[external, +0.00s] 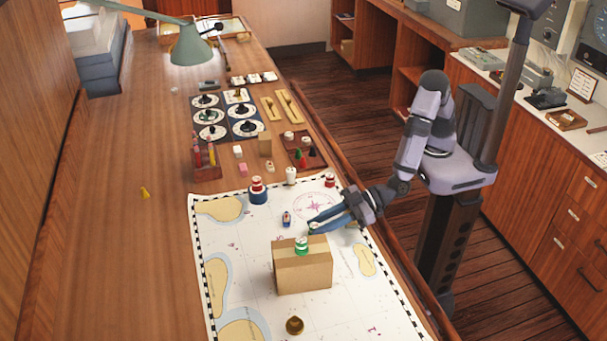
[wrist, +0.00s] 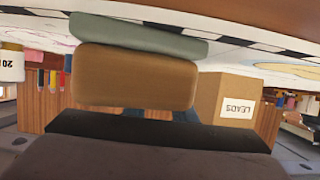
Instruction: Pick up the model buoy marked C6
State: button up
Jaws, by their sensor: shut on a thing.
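My gripper (external: 312,227) reaches in from the right over the chart, just behind the top of a cardboard box. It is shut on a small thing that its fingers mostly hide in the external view. In the wrist view, a tan rounded body with a grey-green disc, the held thing (wrist: 135,78), fills the centre; no marking shows on it. A green and white model buoy (external: 302,246) stands upright on the box (external: 304,272). Red and white buoys (external: 257,184) (external: 330,181) stand at the chart's far edge. I cannot read C6 on any.
A small blue buoy-like piece (external: 287,219) stands left of my gripper, and a brass bell-shaped piece (external: 294,325) sits near the front. The chart (external: 245,290) has free room at left. A box marked LEADS (wrist: 237,105) shows in the wrist view. A green lamp (external: 190,45) overhangs the far end.

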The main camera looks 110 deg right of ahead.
notch_tip(320, 180, up, 10)
dwell(0.6)
jog(key=shift+d, duration=0.1)
